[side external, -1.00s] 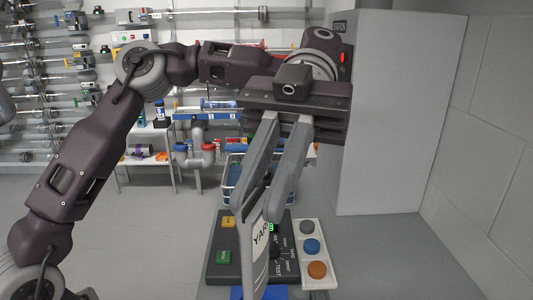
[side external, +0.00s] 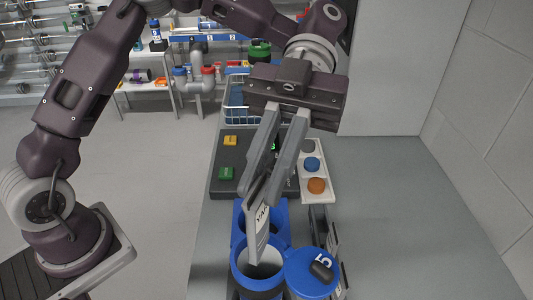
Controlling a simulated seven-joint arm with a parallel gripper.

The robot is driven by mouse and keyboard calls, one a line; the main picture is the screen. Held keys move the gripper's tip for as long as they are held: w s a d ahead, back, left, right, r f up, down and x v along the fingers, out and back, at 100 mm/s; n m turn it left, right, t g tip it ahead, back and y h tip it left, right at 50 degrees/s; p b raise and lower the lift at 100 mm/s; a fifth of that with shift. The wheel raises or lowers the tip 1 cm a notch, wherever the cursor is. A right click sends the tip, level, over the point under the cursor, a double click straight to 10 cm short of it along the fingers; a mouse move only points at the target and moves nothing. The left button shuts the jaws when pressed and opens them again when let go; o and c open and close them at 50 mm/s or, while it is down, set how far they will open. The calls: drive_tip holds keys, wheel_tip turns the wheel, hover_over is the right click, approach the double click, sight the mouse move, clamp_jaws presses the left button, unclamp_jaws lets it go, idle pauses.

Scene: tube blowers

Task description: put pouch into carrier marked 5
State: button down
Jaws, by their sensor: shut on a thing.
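My gripper (side external: 267,203) is shut on a grey-white pouch (side external: 261,238) with dark lettering on its side. The pouch hangs upright, slightly tilted, with its lower end at the mouth of a blue carrier (side external: 239,270). I cannot tell how far inside the mouth it is. The carrier is a blue cylinder with a pale interior. Its round blue lid (side external: 311,273) is swung open to the right and carries a white 5 and a dark latch. The gripper fingers are above the carrier and apart from its rim.
A blue holder (side external: 239,221) stands just behind the carrier. Behind that lie a dark control panel (side external: 226,188) with coloured buttons and a white strip (side external: 331,199) with grey, blue and orange buttons. A wire basket (side external: 238,117) is farther back. The grey counter (side external: 400,210) is clear at right.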

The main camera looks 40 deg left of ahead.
sight(267, 217)
drive_tip(key=shift+f, duration=0.15)
drive_tip(key=shift+f, duration=3.5)
drive_tip(key=c, duration=1.3)
unclamp_jaws()
drive_tip(key=shift+c, duration=0.2)
drive_tip(key=v, duration=0.7)
